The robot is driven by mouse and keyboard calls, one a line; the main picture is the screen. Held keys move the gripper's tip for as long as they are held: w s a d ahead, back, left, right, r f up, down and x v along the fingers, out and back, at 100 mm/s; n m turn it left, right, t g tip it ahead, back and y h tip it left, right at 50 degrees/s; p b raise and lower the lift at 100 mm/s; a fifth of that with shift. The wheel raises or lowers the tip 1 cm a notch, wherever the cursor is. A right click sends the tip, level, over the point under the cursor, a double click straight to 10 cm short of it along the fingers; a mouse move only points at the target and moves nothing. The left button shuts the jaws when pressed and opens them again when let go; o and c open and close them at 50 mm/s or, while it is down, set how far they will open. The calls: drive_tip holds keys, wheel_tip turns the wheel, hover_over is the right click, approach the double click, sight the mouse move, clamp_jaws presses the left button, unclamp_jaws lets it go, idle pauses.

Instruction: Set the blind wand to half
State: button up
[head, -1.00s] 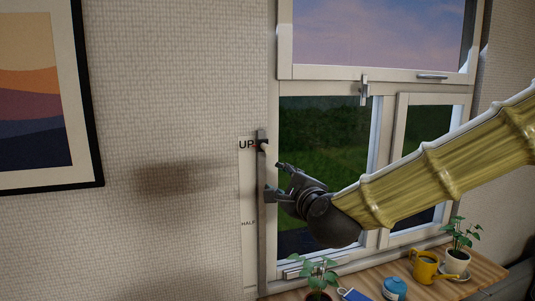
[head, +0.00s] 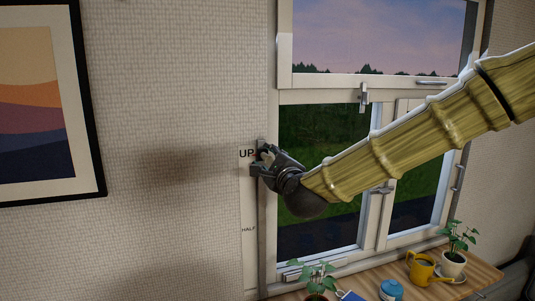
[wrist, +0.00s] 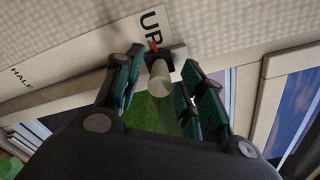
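The blind's scale strip (head: 249,207) is a pale vertical strip on the wall left of the window, with the UP label (head: 246,154) high and the HALF label (head: 248,230) lower. My gripper (head: 259,161) is beside the UP label. In the wrist view a pale cylindrical knob (wrist: 159,80) sticks out from a dark slider beside UP, with a red mark next to it. The knob stands between my two open fingers, with a visible gap to each. In the head view my gripper mostly hides the knob.
The window (head: 320,170) is right of the strip, with a latch (head: 363,96) on its frame. A framed picture (head: 40,100) hangs at left.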

drive_tip(key=shift+w+a, duration=0.15)
drive_tip(key=shift+w, duration=0.3)
clamp_jaws()
wheel_tip(320, 180, down, 25)
drive_tip(key=b, duration=2.1)
unclamp_jaws()
